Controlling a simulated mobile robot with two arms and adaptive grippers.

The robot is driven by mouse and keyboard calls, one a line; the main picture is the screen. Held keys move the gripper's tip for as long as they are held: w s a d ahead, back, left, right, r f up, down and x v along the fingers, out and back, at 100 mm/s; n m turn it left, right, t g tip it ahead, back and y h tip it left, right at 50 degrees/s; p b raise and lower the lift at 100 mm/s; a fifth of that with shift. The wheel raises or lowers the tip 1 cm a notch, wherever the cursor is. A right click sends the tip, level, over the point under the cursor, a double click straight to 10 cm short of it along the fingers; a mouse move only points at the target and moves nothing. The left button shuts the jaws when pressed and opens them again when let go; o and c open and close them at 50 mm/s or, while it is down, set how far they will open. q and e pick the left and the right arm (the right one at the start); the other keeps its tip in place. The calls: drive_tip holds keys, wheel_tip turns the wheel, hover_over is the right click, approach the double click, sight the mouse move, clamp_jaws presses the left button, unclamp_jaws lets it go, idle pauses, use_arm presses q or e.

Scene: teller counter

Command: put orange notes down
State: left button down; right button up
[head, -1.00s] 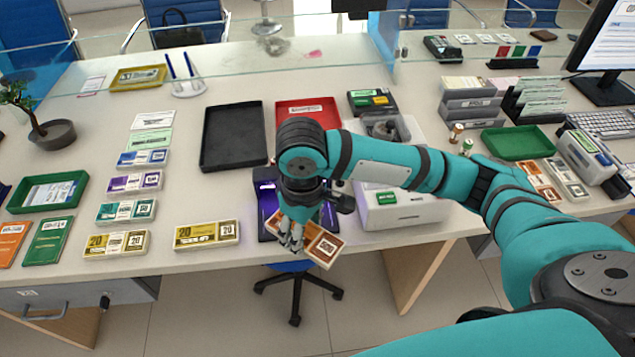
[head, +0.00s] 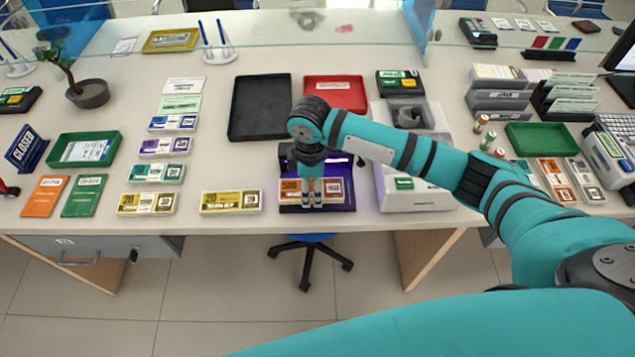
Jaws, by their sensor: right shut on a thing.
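My right gripper (head: 312,196) is shut on a bundle of orange notes (head: 289,191). The fingers point down and cover the middle of the bundle. The bundle lies level over the front part of a dark device with a glowing purple light (head: 348,204). I cannot tell whether the bundle touches the device. More orange note bundles (head: 557,172) lie at the right of the counter. My left gripper is not in view.
Yellow note bundles (head: 231,202) lie just left of the device, along the counter's front edge. A grey-white machine (head: 408,198) stands close on the right. A black tray (head: 260,108) and a red tray (head: 336,94) lie behind.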

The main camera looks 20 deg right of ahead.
drive_tip(key=shift+w+d, duration=0.9)
drive_tip(key=shift+w, duration=0.05)
drive_tip(key=shift+w+d+f, duration=0.1)
drive_tip(key=shift+d+f, duration=0.05)
wheel_tip(320, 180, down, 3)
drive_tip(key=shift+p, duration=0.5)
drive_tip(key=shift+f, duration=0.2)
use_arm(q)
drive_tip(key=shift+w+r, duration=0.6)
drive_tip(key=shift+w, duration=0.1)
use_arm(e)
drive_tip(key=shift+f, duration=0.15)
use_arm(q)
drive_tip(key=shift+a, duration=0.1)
use_arm(e)
drive_tip(key=o, duration=1.2)
wheel_tip(320, 180, up, 12)
drive_tip(key=shift+r+b, duration=0.15)
drive_tip(key=shift+b, duration=0.6)
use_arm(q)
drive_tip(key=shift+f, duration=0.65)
